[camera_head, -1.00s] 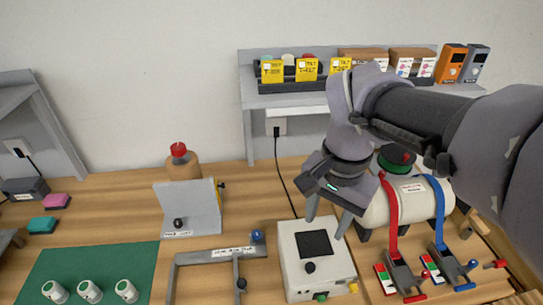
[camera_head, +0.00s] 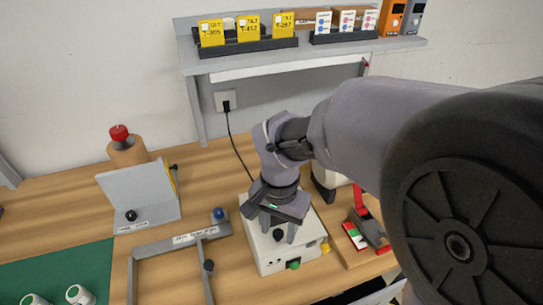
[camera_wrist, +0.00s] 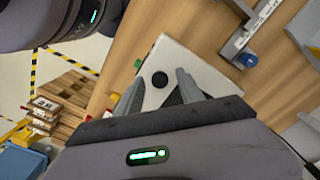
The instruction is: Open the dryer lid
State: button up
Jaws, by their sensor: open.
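A white box (camera_head: 263,262) stands on the wooden bench and seems to be the dryer. Its lid lies closed on top, with a black knob (camera_head: 278,235) near the front edge. In the wrist view the lid (camera_wrist: 203,70), the knob (camera_wrist: 159,79) and part of a dark window (camera_wrist: 174,98) show. My gripper (camera_head: 280,229) is open and points down over the lid. Its fingers stand on either side of the knob as seen from the wrist, apart from it. My gripper (camera_wrist: 160,72) hides much of the window. I cannot tell the exact height of the fingertips above the lid.
A grey frame (camera_head: 181,240) with a blue knob (camera_head: 219,213) stands close left of the box. A grey angled panel (camera_head: 138,195) is farther left. A red-handled clamp (camera_head: 362,232) is at right. A shelf (camera_head: 300,62) with yellow boxes hangs behind.

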grip_shut()
dwell(1.4)
